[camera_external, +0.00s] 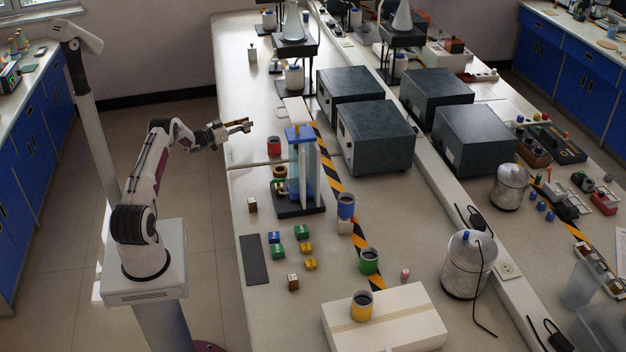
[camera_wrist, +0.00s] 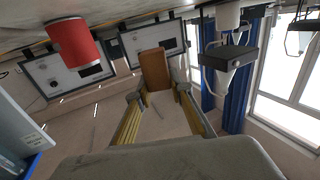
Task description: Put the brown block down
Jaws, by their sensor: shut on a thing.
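My gripper (camera_external: 246,125) is raised near the left edge of the long white bench. In the wrist view my gripper (camera_wrist: 160,92) has its two yellowish fingers on either side of a brown block (camera_wrist: 155,68). It is shut on this block, which sticks out past the fingertips. The block is held up in the air. In the external view it is too small to tell apart clearly from the fingers.
A red mug (camera_external: 273,146) stands on the bench, also in the wrist view (camera_wrist: 75,43). A glass apparatus (camera_external: 302,165), small coloured blocks (camera_external: 304,230) and a dark mat (camera_external: 254,260) lie nearer. Grey boxes (camera_external: 376,137) stand right. The bench's far left (camera_external: 235,70) is fairly clear.

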